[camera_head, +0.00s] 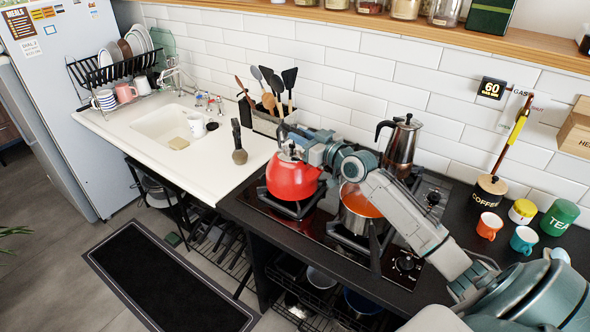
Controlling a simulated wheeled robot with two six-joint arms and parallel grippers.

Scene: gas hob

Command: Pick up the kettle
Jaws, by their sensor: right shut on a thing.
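The red kettle (292,179) sits on the left burner of the black gas hob (262,207), or very close above it; I cannot tell if there is a gap. My right arm reaches in from the right, over a pot. My right gripper (293,148) is at the top of the kettle, shut on its handle. The fingers and much of the handle are hard to make out. My left gripper is not in view.
A steel pot (357,210) with orange contents stands under my right arm. A moka pot (402,143) is behind it. A utensil holder (272,122) stands behind the kettle. The sink counter (205,170) at left has bare room. Mugs (489,226) stand at right.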

